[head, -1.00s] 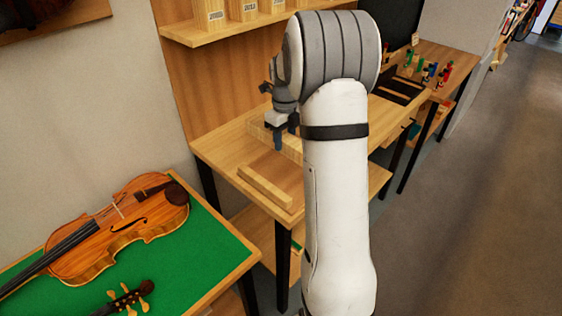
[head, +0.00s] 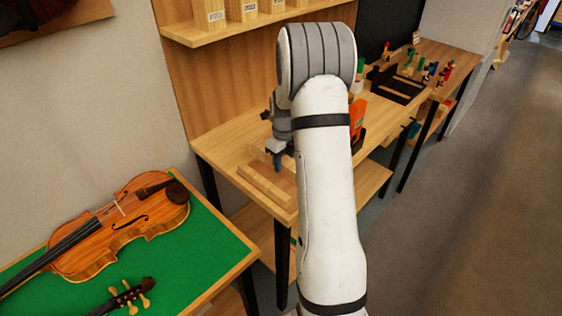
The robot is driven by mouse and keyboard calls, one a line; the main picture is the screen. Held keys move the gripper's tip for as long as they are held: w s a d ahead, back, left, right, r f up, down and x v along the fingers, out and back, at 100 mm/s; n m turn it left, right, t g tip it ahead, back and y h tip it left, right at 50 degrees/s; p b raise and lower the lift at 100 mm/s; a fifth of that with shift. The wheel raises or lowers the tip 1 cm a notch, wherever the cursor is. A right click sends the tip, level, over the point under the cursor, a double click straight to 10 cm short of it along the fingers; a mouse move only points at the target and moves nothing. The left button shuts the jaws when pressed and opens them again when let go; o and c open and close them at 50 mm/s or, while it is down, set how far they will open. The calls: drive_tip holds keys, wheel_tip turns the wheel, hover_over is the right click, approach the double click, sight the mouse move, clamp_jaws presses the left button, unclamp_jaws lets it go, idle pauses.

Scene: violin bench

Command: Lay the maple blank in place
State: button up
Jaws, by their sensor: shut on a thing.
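My gripper (head: 279,161) points down over the wooden bench, partly hidden by my own arm. It is shut on a pale wood piece that looks like the maple blank (head: 259,151). Only the blank's left end shows; my gripper and arm hide the rest. The blank is low, just behind a pale wooden strip (head: 264,184) on a darker board at the bench's front left. I cannot tell whether the blank touches the board.
A violin (head: 120,228) and a scroll with pegs (head: 128,297) lie on a green-topped table at left. A shelf (head: 240,28) with labelled blocks hangs above the bench. An orange object (head: 357,116) stands right of my arm. The bench's left end (head: 222,142) is clear.

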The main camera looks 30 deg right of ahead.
sight(284, 159)
drive_tip(key=o, duration=1.3)
drive_tip(key=shift+f, duration=0.1)
wheel_tip(284, 159, up, 11)
drive_tip(key=b, duration=0.1)
drive_tip(key=s+a+r+n, duration=0.5)
drive_tip(key=n, duration=0.1)
drive_tip(key=s+a+n+t, duration=0.1)
drive_tip(key=s+a+n, duration=0.3)
drive_tip(key=s+n, duration=0.3)
drive_tip(key=s+a+n+t, duration=0.1)
drive_tip(key=s+a+n, duration=0.3)
drive_tip(key=s+n, duration=0.3)
drive_tip(key=s+a+n+t, duration=0.1)
drive_tip(key=s+a+n, duration=0.3)
drive_tip(key=s+n, duration=0.3)
drive_tip(key=shift+s+a+r+n, duration=0.1)
drive_tip(key=shift+r+n, duration=0.1)
drive_tip(key=shift+n, duration=1.05)
drive_tip(key=shift+s+a+r+n, duration=0.1)
drive_tip(key=shift+r+n, duration=0.1)
drive_tip(key=shift+n, duration=1.05)
